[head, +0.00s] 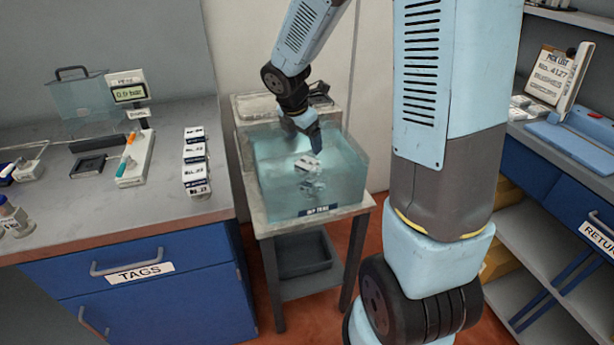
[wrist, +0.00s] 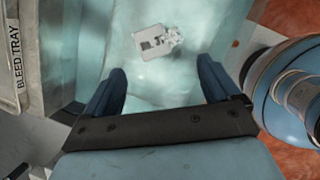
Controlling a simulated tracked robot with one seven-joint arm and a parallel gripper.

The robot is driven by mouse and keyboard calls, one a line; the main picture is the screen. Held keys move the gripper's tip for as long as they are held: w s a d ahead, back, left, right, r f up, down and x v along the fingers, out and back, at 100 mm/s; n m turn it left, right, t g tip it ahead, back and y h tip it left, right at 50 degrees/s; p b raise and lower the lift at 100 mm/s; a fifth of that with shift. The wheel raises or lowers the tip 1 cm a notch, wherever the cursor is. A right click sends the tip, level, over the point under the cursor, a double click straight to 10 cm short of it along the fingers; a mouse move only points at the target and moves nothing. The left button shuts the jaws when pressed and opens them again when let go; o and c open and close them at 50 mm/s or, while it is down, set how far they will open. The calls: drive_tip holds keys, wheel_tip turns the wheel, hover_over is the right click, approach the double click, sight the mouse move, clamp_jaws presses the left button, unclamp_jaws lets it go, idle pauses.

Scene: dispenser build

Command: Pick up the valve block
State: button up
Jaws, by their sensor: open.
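The valve block, a small pale grey-white block (wrist: 153,41) with darker patches, lies inside the clear water-filled dip tank (head: 335,190). In the head view the block (head: 307,164) shows through the tank, with a broken, distorted shape below it. My gripper (head: 313,140) points down into the tank above the block. In the wrist view its two dark blue fingers (wrist: 164,82) are spread wide with nothing between them. The block lies beyond the fingertips, apart from them. How deep it sits is hard to tell.
The tank stands on a small stand with a dark bin (head: 303,254) below. A tray labelled BLEED TRAY (wrist: 16,57) lies beside the tank. The left workbench (head: 150,213) carries several labelled boxes (head: 196,162). Tank walls surround the gripper closely.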

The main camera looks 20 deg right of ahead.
sight(306, 168)
drive_tip(key=w+f, duration=0.1)
drive_tip(key=f, duration=0.4)
drive_tip(key=w+d+f+n, duration=0.1)
drive_tip(key=f, duration=0.4)
drive_tip(key=w+d+f+n, duration=0.1)
drive_tip(key=w+f, duration=0.1)
drive_tip(key=f, duration=0.4)
drive_tip(key=shift+d, duration=0.2)
drive_tip(key=shift+r, duration=0.1)
drive_tip(key=shift+w, duration=0.1)
clamp_jaws()
idle(0.5)
drive_tip(key=shift+r, duration=0.1)
wheel_tip(306, 168, up, 22)
drive_tip(key=shift+f, duration=0.2)
idle(1.8)
